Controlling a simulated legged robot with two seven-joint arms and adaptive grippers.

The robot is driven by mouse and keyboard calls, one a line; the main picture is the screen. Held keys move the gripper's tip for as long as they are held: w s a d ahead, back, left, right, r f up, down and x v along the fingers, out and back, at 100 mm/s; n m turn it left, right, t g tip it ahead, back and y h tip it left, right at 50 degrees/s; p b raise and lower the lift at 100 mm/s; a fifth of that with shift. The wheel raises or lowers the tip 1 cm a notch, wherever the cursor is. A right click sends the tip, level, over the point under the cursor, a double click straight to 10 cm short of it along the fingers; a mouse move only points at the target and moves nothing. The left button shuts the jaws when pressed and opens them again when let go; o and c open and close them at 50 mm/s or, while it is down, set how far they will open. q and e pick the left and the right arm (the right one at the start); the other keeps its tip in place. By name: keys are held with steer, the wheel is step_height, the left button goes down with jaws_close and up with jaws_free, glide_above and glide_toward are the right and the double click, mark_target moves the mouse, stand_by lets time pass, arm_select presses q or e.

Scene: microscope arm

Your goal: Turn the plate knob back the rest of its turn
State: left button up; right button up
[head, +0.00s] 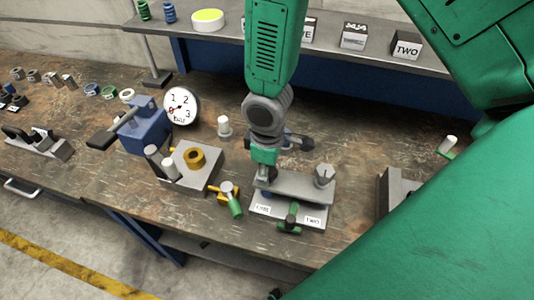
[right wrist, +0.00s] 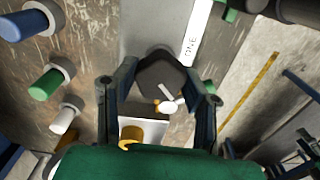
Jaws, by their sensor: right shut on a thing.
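The grey plate (head: 298,186) lies across a base with white labels, ONE (head: 263,208) at the left and TWO (head: 313,221) at the right. My right gripper (head: 264,172) is down at the left end of the plate and hides the knob there in the head view. In the right wrist view the dark knob (right wrist: 160,75), with a pale pointer, sits between the two fingers of my right gripper (right wrist: 158,98), which is shut on it. A second grey knob (head: 324,174) stands upright on the plate's right end. My left gripper is not in view.
A grey block with a brass ring (head: 194,157), a blue device (head: 146,131) and a pressure gauge (head: 181,106) stand to the left. A green-handled part (head: 234,203) is close beside the base.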

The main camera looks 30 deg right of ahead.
steer(key=n, duration=0.4)
steer(key=shift+s+n, duration=0.1)
steer(key=shift+n, duration=0.2)
steer(key=n, duration=0.4)
steer(key=shift+n, duration=0.4)
steer(key=o, duration=1.2)
steer(key=shift+c, duration=0.2)
steer(key=shift+r, duration=0.45)
step_height(320, 180, up, 11)
steer(key=shift+w, duration=0.2)
